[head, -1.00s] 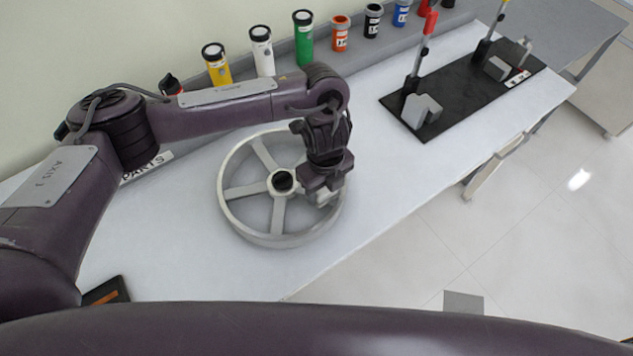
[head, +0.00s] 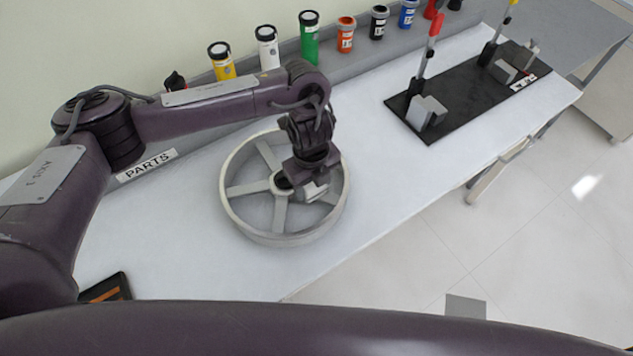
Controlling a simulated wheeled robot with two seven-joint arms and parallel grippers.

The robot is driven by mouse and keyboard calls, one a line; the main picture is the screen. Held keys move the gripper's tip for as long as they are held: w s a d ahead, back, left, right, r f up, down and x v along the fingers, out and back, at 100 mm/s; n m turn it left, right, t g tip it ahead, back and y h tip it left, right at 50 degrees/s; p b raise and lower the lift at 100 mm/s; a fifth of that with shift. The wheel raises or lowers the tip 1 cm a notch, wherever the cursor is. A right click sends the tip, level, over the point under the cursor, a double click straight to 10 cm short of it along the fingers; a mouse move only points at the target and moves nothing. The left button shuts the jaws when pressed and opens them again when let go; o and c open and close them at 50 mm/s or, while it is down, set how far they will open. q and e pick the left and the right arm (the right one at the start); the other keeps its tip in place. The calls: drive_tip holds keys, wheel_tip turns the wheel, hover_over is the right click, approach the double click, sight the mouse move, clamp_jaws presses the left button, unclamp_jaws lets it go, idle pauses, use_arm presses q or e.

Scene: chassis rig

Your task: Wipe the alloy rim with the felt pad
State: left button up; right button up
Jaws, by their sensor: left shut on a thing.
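The alloy rim (head: 241,223) lies flat on the white bench, a pale grey ring with several spokes and a dark hub hole. My left gripper (head: 314,188) is over the right part of the rim, pointing down. It is shut on a small light grey block, which I take for the felt pad (head: 318,191); it is partly hidden by the gripper. I cannot tell whether the pad touches the rim. My right gripper is not in view.
Behind the rim stand several coloured canisters, among them a yellow one (head: 221,62) and a green one (head: 309,38). A black board (head: 462,108) with upright clamps lies at the right. A dark tray (head: 106,289) sits front left. The bench between rim and board is clear.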

use_arm(q)
drive_tip(key=shift+a+f, duration=0.15)
drive_tip(key=shift+a, duration=0.2)
drive_tip(key=shift+r+p, duration=0.55)
wheel_tip(320, 180, up, 4)
drive_tip(key=p, duration=0.3)
drive_tip(key=shift+r+p, duration=0.25)
drive_tip(key=shift+p, duration=0.1)
drive_tip(key=shift+d+r, duration=0.1)
drive_tip(key=shift+r, duration=0.15)
drive_tip(key=shift+w, duration=0.1)
wheel_tip(320, 180, up, 3)
drive_tip(key=p, duration=0.3)
drive_tip(key=shift+p, duration=0.3)
